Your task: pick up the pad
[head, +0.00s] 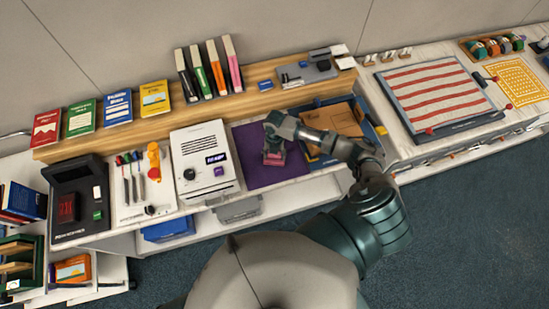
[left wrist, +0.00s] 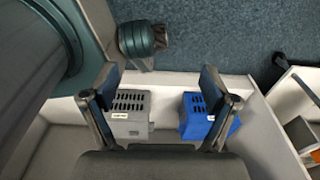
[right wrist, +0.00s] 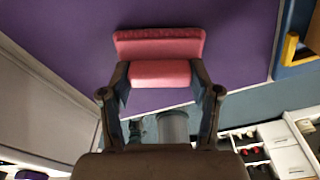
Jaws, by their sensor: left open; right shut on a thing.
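The pad (right wrist: 160,46) is a pink-red block on a dark purple mat (right wrist: 235,50), shown in the right wrist view. My right gripper (right wrist: 158,75) is shut on the pad, one finger on each side. In the head view the right gripper (head: 276,148) is over the purple mat (head: 262,175), with a little of the pad (head: 274,158) showing below it. I cannot tell whether the pad touches the mat. My left gripper (left wrist: 160,90) is open and empty in the left wrist view, above a grey bin (left wrist: 130,112) and a blue bin (left wrist: 205,115).
A white device (head: 203,160) stands left of the mat. A blue tray (head: 318,160) with brown card (head: 335,122) lies to its right. Books (head: 215,67) and a grey device (head: 305,72) stand on the wooden shelf (head: 205,110) behind. A striped board (head: 438,92) lies far right.

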